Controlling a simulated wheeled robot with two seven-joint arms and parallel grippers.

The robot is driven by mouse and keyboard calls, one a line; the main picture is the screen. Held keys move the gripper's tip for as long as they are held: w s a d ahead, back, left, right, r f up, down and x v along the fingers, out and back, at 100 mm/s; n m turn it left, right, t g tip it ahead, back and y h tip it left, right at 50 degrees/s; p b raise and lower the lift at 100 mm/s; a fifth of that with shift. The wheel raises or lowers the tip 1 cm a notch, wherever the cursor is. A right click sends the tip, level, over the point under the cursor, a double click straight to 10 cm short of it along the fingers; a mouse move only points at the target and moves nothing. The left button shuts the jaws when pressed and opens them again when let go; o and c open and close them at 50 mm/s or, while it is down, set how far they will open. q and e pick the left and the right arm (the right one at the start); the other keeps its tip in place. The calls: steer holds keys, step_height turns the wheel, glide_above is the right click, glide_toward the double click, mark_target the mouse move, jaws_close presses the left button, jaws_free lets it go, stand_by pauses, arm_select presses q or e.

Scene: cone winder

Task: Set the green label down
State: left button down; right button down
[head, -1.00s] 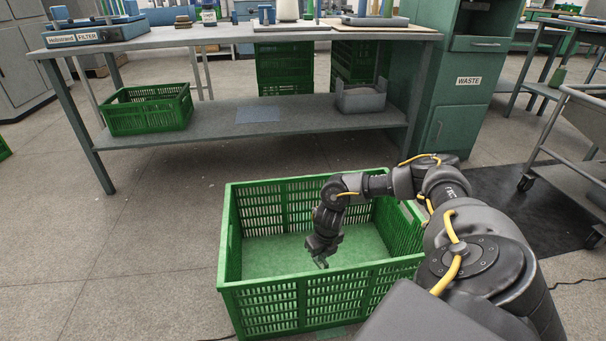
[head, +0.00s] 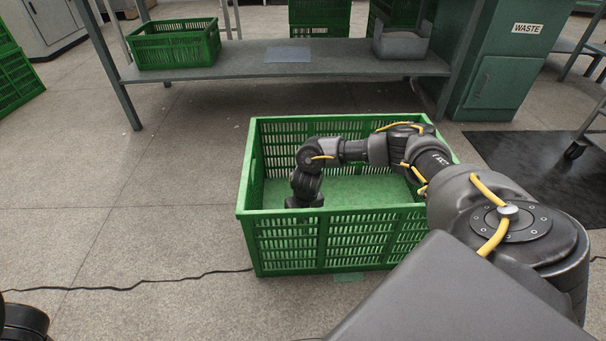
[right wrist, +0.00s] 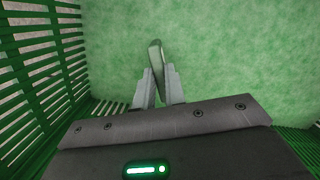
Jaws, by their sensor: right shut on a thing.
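The green label (right wrist: 155,53) shows in the right wrist view as a thin, narrow, pale greenish piece seen nearly edge-on. My right gripper (right wrist: 158,74) is shut on it, with the label standing out beyond the fingertips. In the head view my right arm reaches down into the large green crate (head: 340,222), and the crate's front rim hides the fingers and the label. In the wrist view the mottled green crate floor (right wrist: 240,55) lies beyond the label; I cannot tell whether they touch. My left gripper does not show.
The crate's slatted side wall (right wrist: 40,75) is left of the fingers in the wrist view. A workbench with a lower shelf (head: 330,64) stands behind, carrying a smaller green crate (head: 175,52) and a grey bin (head: 401,45). A black cable (head: 130,287) crosses the floor.

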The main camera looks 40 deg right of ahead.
step_height(320, 180, down, 3)
steer(key=shift+f+b, duration=0.1)
steer(key=shift+b, duration=0.55)
steer(key=c, duration=1.5)
jaws_free()
steer(key=shift+o, duration=0.2)
